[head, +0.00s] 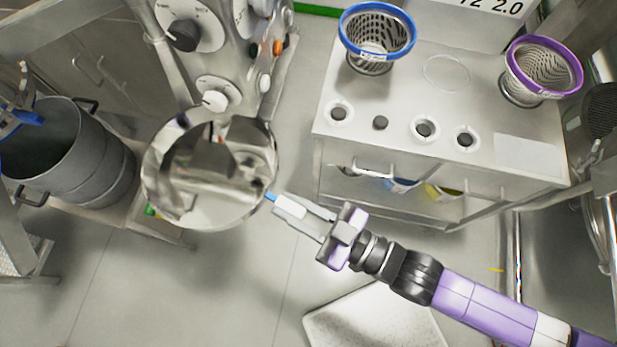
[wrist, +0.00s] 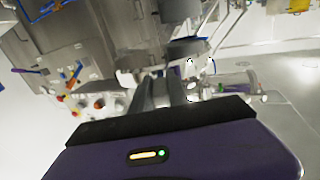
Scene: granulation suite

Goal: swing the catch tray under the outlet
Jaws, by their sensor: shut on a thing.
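The catch tray (head: 208,172) is a round, shiny metal dish in the head view, in front of the machine with dials (head: 215,50). A small blue piece (head: 271,197) shows at its right edge, between the tray and my gripper. My gripper (head: 287,211) reaches in from the lower right and is shut on the tray's handle at that edge; the fingers hide most of the handle. In the wrist view my gripper's fingers (wrist: 162,92) point away from me, and what lies between them is hard to make out. I cannot clearly tell the outlet in either view.
A steel drum (head: 75,150) stands at the left. A steel cart (head: 440,110) at the right holds a blue-rimmed basket (head: 377,35) and a purple-rimmed basket (head: 543,68). A pale floor plate (head: 375,320) lies below my arm. The floor at lower left centre is clear.

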